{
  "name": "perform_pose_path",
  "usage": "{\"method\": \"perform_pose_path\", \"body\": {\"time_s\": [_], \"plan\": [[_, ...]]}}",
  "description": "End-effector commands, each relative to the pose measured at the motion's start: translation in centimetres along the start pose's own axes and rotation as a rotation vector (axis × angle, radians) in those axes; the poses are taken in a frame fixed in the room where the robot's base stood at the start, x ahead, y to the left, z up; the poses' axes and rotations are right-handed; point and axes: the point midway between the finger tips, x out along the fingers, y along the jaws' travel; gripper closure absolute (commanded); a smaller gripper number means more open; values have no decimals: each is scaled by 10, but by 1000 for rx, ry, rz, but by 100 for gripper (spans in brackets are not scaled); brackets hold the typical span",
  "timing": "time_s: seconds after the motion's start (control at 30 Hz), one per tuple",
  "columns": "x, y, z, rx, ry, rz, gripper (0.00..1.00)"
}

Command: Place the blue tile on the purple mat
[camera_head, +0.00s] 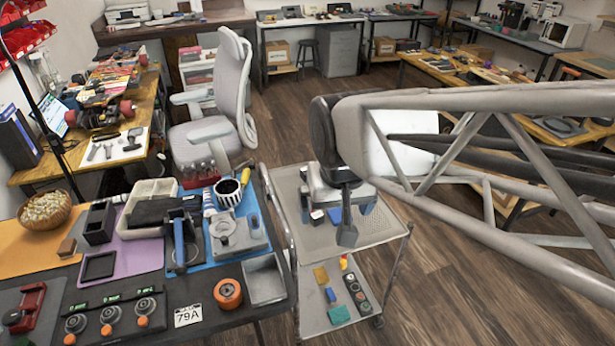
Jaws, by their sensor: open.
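The purple mat (145,256) lies on the left workbench. A black square frame (99,266) and part of a pale tray (150,190) rest on it, with bare purple between and beside them. A small flat blue tile (335,215) lies on the cart's upper shelf, partly hidden by my gripper. Another small blue piece (330,294) lies on the lower shelf; I cannot tell which one is meant. My gripper (338,218) points down over the upper shelf, open, with one grey finger clear in front. I see nothing held in it.
The wire-railed cart (385,240) stands right of the workbench. Its lower shelf (310,320) holds yellow and teal pieces. Between cart and mat are a blue mat (215,270) with tools, a striped cup (228,192), a metal tray (264,280) and an orange roll (228,294).

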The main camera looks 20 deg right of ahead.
Motion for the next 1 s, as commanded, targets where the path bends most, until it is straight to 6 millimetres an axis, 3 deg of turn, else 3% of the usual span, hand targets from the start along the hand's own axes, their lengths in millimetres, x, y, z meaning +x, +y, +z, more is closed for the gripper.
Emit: {"method": "perform_pose_path", "body": {"time_s": [0.47,1.0], "plan": [[60,18,-96,379,-57,27,0],[163,55,-190,818,-110,73,0]]}}
